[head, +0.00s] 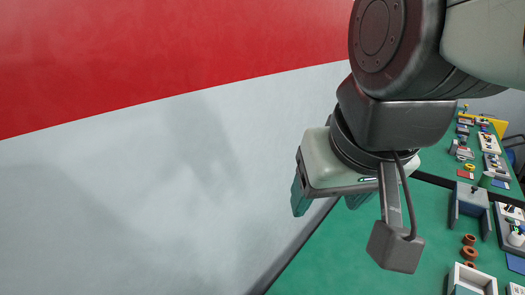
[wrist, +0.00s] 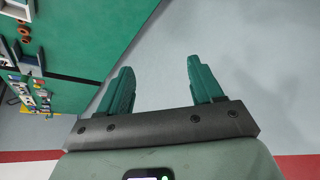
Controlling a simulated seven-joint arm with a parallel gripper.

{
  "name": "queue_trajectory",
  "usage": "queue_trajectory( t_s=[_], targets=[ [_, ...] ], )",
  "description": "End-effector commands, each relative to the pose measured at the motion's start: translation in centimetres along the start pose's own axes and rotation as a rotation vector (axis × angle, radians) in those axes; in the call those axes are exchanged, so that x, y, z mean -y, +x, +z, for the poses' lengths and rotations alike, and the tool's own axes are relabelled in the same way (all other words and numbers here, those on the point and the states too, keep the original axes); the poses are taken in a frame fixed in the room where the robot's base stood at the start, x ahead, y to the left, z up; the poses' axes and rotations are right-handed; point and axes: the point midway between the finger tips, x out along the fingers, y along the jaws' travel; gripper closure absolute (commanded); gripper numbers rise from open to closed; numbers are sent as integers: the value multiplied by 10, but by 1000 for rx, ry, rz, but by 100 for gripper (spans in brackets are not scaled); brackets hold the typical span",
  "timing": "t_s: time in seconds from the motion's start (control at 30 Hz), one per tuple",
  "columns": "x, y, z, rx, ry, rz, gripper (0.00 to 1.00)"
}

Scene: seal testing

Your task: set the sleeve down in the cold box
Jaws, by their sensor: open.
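My gripper (head: 327,204) is open and empty, with its green fingers spread apart. It hangs near the pale wall, off to the left of the things on the green bench. In the wrist view my gripper (wrist: 159,68) has nothing between its fingers. Several small brown ring-like pieces (head: 469,253) stand on the bench at the lower right; I cannot tell which, if any, is the sleeve. A white open-topped box (head: 490,279) is at the bottom right, cut off by the frame edge. I cannot tell whether it is the cold box.
The green bench (head: 345,255) is bare below my gripper. A grey bracket-like fixture (head: 472,200) stands behind the brown pieces. More small parts and trays crowd the bench's right side. A red and grey wall (head: 150,170) fills the left.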

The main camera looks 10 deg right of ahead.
Motion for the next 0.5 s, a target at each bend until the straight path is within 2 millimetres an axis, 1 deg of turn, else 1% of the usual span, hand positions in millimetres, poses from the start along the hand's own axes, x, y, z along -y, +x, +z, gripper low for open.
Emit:
queue_trajectory(
  t_s=[0.03, 0.07, 0.1, 0.17, 0.2, 0.27, 0.3, 0.37, 0.4, 0.43, 0.47, 0.5],
  targets=[
    [-10, 6, -15, 6, 19, 10, 34],
    [-18, 11, -25, 4, 32, 18, 34],
    [-30, 18, -40, 3, 49, 32, 34],
    [-44, 44, -48, 18, 118, 46, 34],
    [-56, 61, -55, 22, 166, 58, 34],
    [-76, 87, -62, 27, 234, 80, 34],
    [-90, 104, -64, 29, 279, 97, 34],
    [-107, 135, -55, 43, 376, 119, 34],
    [-119, 154, -49, 49, 439, 137, 34],
    [-129, 169, -42, 55, 486, 152, 34],
    [-139, 182, -34, 58, 533, 169, 34],
    [-152, 200, -23, 63, 595, 193, 34]
  ],
)
